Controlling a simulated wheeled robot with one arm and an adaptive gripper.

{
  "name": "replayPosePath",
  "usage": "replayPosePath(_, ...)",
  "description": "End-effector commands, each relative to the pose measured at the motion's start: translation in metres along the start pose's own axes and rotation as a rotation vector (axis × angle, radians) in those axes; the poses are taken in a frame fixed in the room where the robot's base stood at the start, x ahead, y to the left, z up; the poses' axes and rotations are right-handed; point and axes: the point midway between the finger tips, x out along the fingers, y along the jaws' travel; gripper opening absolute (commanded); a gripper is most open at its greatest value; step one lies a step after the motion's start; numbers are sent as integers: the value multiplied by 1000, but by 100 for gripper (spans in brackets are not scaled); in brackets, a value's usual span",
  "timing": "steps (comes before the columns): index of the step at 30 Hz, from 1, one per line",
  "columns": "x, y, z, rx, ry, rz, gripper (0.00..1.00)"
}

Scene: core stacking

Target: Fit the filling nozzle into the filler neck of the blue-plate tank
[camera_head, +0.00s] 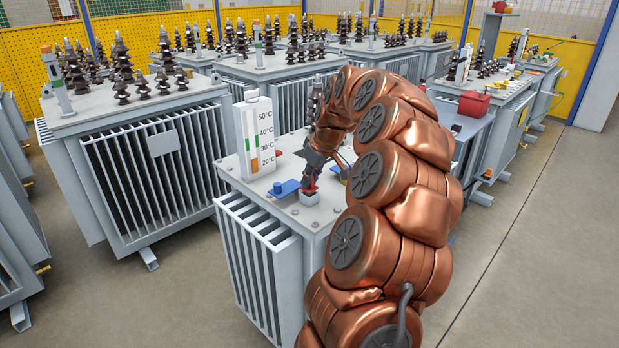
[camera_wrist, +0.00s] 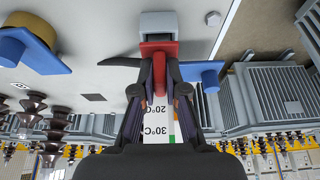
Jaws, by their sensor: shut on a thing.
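My gripper (camera_head: 312,180) is over the lid of the centre tank (camera_head: 262,176), pointing down; it also shows in the wrist view (camera_wrist: 159,72). Its two fingers are shut on the red filling nozzle (camera_wrist: 158,48), which shows as a small red piece in the head view (camera_head: 309,189). The grey square filler neck (camera_head: 309,199) is directly below the nozzle; in the wrist view it is at the top (camera_wrist: 158,24). The nozzle's end overlaps the neck in both views; I cannot tell how far it is inside. A blue plate (camera_head: 284,188) lies beside the neck.
A white temperature gauge (camera_head: 257,136) stands on the lid left of my gripper. Another blue plate with a yellow-brown cylinder (camera_wrist: 32,38) shows at the wrist view's left. Other finned tanks with dark insulators (camera_head: 160,150) stand around. The floor at right (camera_head: 545,250) is clear.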

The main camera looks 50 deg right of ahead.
Motion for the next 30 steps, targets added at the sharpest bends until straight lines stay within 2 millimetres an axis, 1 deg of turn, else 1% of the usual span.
replayPosePath(15, 10, 0, 4, 0, 0, 0, 0)
replayPosePath(16, 9, 0, 4, 0, 0, 0, 15)
replayPosePath(23, 9, 0, 4, 0, 0, 0, 39)
replayPosePath(24, 9, 0, 4, 0, 0, 0, 41)
replayPosePath(30, 9, 0, 4, 0, 0, 0, 41)
